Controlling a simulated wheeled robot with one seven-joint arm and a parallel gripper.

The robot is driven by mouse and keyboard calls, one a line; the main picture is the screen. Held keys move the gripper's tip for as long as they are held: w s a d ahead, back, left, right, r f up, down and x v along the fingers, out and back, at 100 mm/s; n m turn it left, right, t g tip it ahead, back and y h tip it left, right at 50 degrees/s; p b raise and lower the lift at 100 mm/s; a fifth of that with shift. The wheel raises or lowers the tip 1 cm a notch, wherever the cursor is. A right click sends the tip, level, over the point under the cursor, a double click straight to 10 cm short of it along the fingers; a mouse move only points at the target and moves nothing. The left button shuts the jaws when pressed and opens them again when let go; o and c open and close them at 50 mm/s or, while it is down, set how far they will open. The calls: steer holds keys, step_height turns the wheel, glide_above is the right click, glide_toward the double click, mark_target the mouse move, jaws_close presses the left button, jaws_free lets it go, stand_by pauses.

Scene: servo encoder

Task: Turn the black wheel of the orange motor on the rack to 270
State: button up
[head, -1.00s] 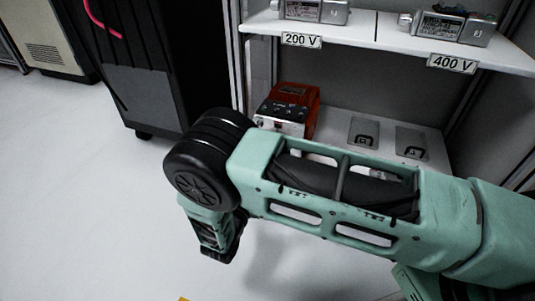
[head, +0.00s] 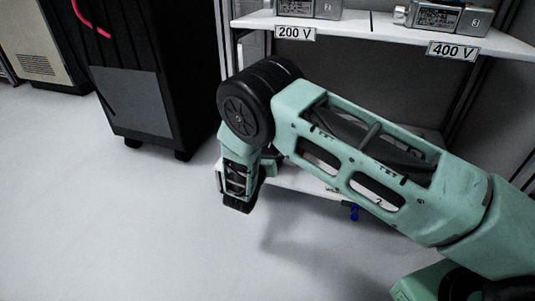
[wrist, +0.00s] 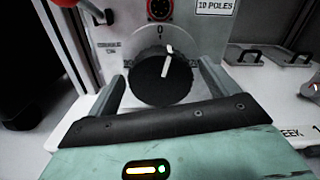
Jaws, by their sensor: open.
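The black wheel (wrist: 160,82) sits in the middle of the wrist view on a light panel (wrist: 215,45). Its white pointer points up and slightly right, close to the 0 mark above it. A number ending in 70 shows partly at its right; its first digit is hidden. My gripper (wrist: 160,70) is open, with one finger on each side of the wheel. Whether the fingers touch the wheel, I cannot tell. In the head view my arm covers the orange motor and the wheel, and my fingertips cannot be made out there.
A label reading 10 POLES (wrist: 215,7) is at upper right in the wrist view. The upper shelf (head: 350,25) carries grey motors above 200 V and 400 V labels. A black cabinet (head: 135,95) stands left; the floor in front is clear.

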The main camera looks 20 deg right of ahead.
steer(key=shift+c, duration=0.4)
steer(key=c, duration=0.9)
steer(key=shift+r+m+p, duration=0.1)
steer(key=shift+m+p, duration=0.3)
steer(key=shift+p, duration=0.05)
steer(key=shift+r+m+p, duration=0.1)
steer(key=shift+m+p, duration=0.8)
steer(key=shift+p, duration=0.05)
steer(key=m+p, duration=0.4)
steer(key=m, duration=0.1)
steer(key=m+p, duration=0.4)
steer(key=shift+s+m, duration=0.1)
steer(key=shift+m, duration=0.3)
steer(key=shift+f+m+p, duration=0.25)
steer(key=shift+m+p, duration=0.55)
steer(key=shift+m, duration=0.4)
